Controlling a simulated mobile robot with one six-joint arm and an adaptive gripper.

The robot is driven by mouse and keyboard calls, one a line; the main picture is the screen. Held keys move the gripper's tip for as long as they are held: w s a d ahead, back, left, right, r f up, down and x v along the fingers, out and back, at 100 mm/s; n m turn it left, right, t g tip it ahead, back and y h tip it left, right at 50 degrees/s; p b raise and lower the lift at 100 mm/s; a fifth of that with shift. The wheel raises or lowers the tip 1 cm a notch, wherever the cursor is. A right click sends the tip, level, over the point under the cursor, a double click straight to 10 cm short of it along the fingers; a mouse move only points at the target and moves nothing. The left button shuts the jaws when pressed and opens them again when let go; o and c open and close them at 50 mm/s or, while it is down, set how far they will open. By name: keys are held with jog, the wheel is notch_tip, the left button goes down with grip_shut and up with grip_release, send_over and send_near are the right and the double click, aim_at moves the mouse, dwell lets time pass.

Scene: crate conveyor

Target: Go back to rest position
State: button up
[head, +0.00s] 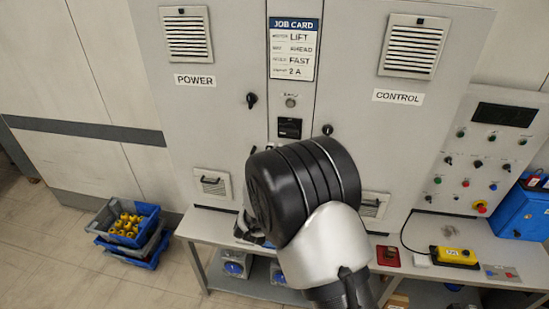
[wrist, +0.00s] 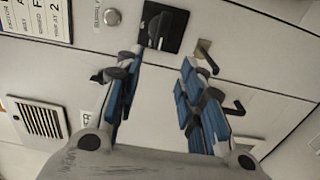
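My gripper (wrist: 160,98) shows in the wrist view with its two blue-padded fingers apart and nothing between them. It faces the grey cabinet front, near a black switch plate (wrist: 164,30) and a metal latch (wrist: 206,56). In the head view my arm's black joint covers the middle of the picture and hides most of the gripper. The cabinet (head: 228,120) has doors marked POWER and CONTROL. The black switch plate also shows in the head view (head: 289,128), below the job card (head: 294,50).
A bench (head: 215,222) runs along the cabinet's foot. On it are a yellow control box (head: 456,256), a red item (head: 388,256) and a blue case (head: 522,212). Stacked crates (head: 128,232) with yellow items stand on the floor at left. Floor is clear at front left.

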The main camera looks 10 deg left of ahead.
jog(key=s+d+r+m+g+y+b, duration=0.35)
jog(key=s+d+m+g+b, duration=0.45)
jog(key=s+d, duration=0.35)
jog(key=s+d+f+m+g+h+b, duration=0.1)
jog(key=s+d+f+m+b, duration=0.1)
jog(key=s, duration=0.8)
jog(key=s+d+f+m+g+h+b, duration=0.1)
jog(key=s+d+f+m+g+b, duration=0.1)
jog(key=s+d+f+m, duration=0.2)
jog(key=s+d+f+m+g+h+b, duration=0.1)
jog(key=s+d, duration=0.6)
jog(key=s, duration=0.9)
notch_tip(320, 180, down, 3)
jog(key=m+g+b, duration=0.1)
jog(key=m, duration=0.1)
jog(key=shift+s+d+m+b, duration=0.2)
jog(key=shift+m+b, duration=0.1)
jog(key=shift+b, duration=0.1)
jog(key=shift+f, duration=0.1)
jog(key=shift+c, duration=0.3)
